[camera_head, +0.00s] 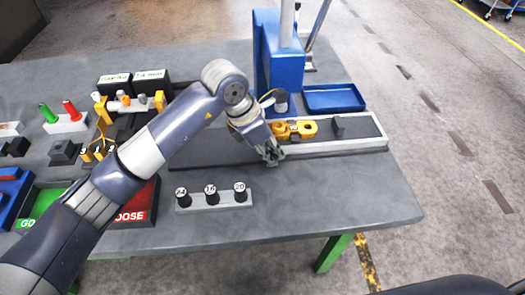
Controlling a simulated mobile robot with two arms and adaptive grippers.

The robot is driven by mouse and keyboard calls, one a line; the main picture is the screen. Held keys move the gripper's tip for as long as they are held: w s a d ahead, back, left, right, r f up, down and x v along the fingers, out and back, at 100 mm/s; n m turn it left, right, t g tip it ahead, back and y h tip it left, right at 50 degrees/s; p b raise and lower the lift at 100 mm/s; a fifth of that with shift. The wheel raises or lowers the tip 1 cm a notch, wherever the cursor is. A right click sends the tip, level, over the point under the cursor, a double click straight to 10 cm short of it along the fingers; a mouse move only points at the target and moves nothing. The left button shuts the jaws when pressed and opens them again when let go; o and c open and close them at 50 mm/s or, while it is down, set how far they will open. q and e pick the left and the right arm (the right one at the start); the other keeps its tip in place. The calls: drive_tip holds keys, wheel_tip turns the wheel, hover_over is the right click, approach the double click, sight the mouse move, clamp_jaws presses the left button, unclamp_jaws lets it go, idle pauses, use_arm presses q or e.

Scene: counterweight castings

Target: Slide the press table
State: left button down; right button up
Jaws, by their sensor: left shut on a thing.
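The press table (362,128) is a long dark slide with a pale rim, lying along the bench in front of the blue press (275,50). A yellow casting (296,129) with a round eye sits on it, below the press head. My left gripper (270,154) points down at the front edge of the press table, left of the casting. It is shut on the press table there; the fingers hide the gripped part. My right gripper is not in view.
A blue tray (334,97) stands behind the press table. Black weights on a pale block (213,197) stand at the front. A red bin (138,207) and a green bin (42,203) lie at left. The bench's right front is clear.

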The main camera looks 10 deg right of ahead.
use_arm(q)
drive_tip(key=shift+d+r, duration=0.1)
drive_tip(key=shift+d, duration=0.1)
drive_tip(key=c, duration=1.8)
unclamp_jaws()
drive_tip(key=shift+c, duration=0.2)
drive_tip(key=shift+o, duration=0.6)
drive_tip(key=shift+d, duration=0.2)
drive_tip(key=shift+a+r, duration=0.15)
drive_tip(key=shift+a, duration=0.05)
drive_tip(key=v, duration=1.1)
drive_tip(key=shift+r, duration=0.25)
drive_tip(key=shift+a, duration=0.1)
